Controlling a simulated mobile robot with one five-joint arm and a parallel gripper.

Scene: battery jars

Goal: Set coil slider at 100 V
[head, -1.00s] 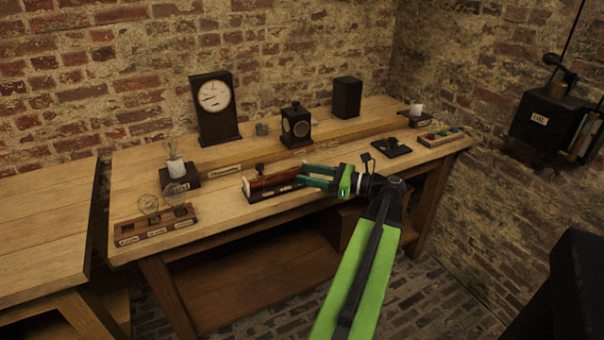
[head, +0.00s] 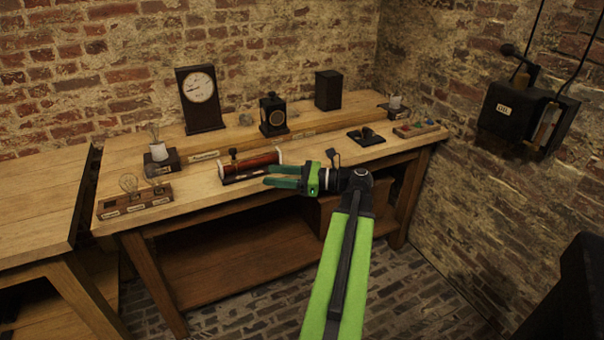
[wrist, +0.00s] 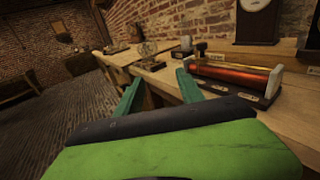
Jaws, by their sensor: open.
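The coil (head: 250,165) is a copper-red cylinder on a dark base with pale labels, lying on the workbench. Its slider (head: 233,154) is a small dark knob on top, near the coil's left end. In the wrist view the coil (wrist: 232,75) lies right of the fingers, with the slider (wrist: 202,49) at its far end. My gripper (head: 270,176) is open and empty, with its green fingers pointing left, at the front of the coil's right half. In the wrist view the fingers (wrist: 158,88) are apart with nothing between them. The scale marks are too small to read.
A dial meter (head: 200,97), a small black lantern-like box (head: 273,115) and a dark box (head: 328,90) stand behind. Bulb stands (head: 135,203) are at the left. A wall switch box (head: 520,112) hangs at the right. The bench front has bare wood.

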